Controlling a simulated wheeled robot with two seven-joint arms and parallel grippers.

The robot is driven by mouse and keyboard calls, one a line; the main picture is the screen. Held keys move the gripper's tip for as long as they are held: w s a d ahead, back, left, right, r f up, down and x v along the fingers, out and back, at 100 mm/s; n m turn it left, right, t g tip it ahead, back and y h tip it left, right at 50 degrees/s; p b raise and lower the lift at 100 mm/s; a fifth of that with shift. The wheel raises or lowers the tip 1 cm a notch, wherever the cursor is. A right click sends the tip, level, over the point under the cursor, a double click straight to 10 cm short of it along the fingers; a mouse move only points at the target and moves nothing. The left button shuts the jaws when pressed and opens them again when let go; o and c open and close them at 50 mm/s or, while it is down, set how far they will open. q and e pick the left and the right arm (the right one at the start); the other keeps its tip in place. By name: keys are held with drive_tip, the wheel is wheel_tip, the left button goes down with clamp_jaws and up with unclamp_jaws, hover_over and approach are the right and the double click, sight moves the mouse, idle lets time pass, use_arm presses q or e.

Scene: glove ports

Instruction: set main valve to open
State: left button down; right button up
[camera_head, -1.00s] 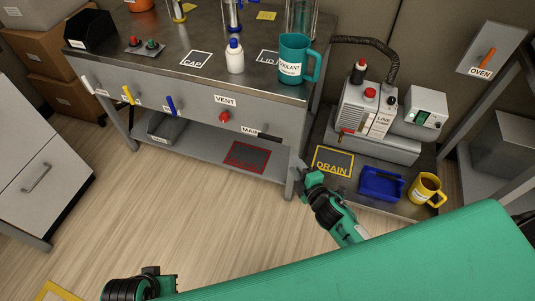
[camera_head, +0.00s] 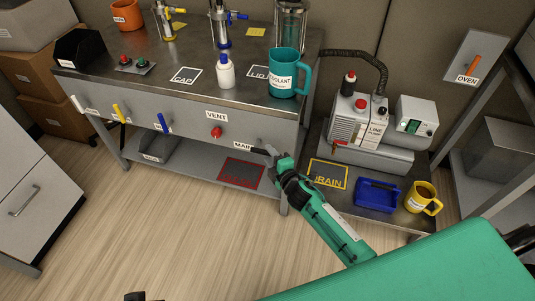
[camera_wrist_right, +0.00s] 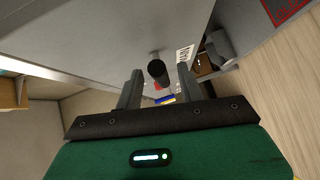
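The main valve's dark handle (camera_wrist_right: 157,70) sticks out from the bench's front panel beside the MAIN label (camera_head: 243,146). The label also shows in the right wrist view (camera_wrist_right: 185,53). My right gripper (camera_head: 268,155) is at the panel by this label, largely covering the valve in the head view. In the right wrist view its two fingers are apart, with the handle's round end seen between them. Gaps show on both sides, so it is not gripped. Only a small dark part of my left arm shows at the bottom edge of the head view; its gripper is not seen.
The red VENT knob (camera_head: 216,132) is left of the valve on the same panel. White, yellow and blue levers (camera_head: 162,122) are further left. A teal coolant jug (camera_head: 283,75) stands on the bench above. The line pump (camera_head: 362,123) and a blue tray (camera_head: 377,194) are at right.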

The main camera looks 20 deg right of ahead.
drive_tip(key=shift+x, duration=0.85)
use_arm(q)
drive_tip(key=shift+s+r, duration=0.3)
drive_tip(key=shift+r, duration=0.1)
use_arm(e)
drive_tip(key=shift+w, duration=0.15)
clamp_jaws()
use_arm(q)
drive_tip(key=shift+w, duration=0.1)
drive_tip(key=shift+w, duration=0.15)
